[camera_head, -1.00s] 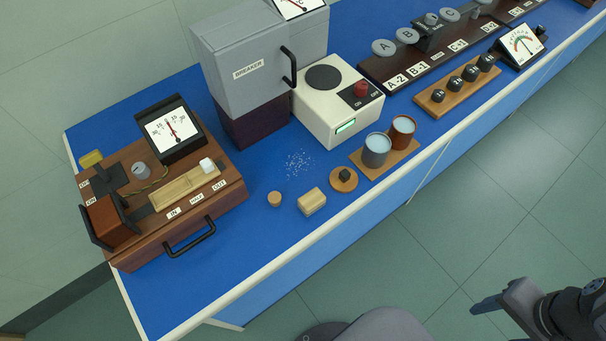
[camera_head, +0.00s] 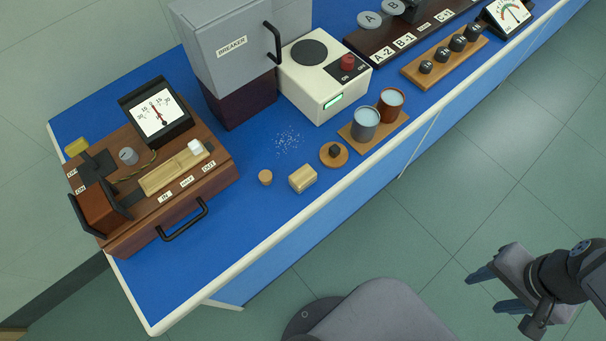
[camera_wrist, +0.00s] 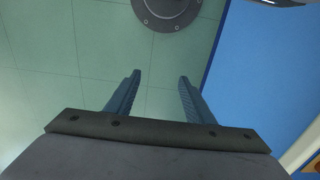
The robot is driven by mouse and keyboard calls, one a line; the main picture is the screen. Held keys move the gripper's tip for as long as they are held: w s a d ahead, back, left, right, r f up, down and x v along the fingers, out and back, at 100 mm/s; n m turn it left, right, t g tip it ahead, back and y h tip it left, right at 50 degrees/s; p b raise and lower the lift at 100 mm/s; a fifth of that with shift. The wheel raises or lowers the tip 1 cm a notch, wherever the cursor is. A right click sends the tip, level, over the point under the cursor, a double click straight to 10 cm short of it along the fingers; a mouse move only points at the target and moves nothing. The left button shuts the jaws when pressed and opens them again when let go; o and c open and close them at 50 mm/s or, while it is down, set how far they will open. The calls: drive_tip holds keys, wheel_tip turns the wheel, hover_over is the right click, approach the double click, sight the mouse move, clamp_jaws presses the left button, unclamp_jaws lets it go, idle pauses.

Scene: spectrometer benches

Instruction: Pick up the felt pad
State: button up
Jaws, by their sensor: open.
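A small tan block with a pale band (camera_head: 302,178) lies on the blue bench near its front edge. It looks most like the felt pad, though I cannot tell its material. A yellow block (camera_head: 76,147) sits at the back left of the wooden instrument box. My gripper (camera_head: 487,292) is at the lower right in the head view, over the floor and well apart from the bench. In the wrist view its two blue fingers (camera_wrist: 160,76) are spread, with only floor between them.
A cork (camera_head: 265,177), a round wooden piece with a dark knob (camera_head: 334,155) and two cups on a wooden tray (camera_head: 391,137) flank the tan block. White powder (camera_head: 288,140) lies behind. The wooden instrument box (camera_head: 222,180) stands left, the cream hotplate unit (camera_head: 325,110) behind.

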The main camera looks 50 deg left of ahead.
drive_tip(key=w+a+r+p, duration=0.1)
drive_tip(key=w+a+r, duration=0.3)
drive_tip(key=a, duration=0.5)
wheel_tip(320, 180, up, 10)
drive_tip(key=p, duration=0.3)
hover_over(303, 175)
drive_tip(key=shift+f, duration=0.1)
drive_tip(key=shift+f+p, duration=0.35)
drive_tip(key=shift+f, duration=3.3)
drive_tip(key=shift+c, duration=0.5)
drive_tip(key=c, duration=1)
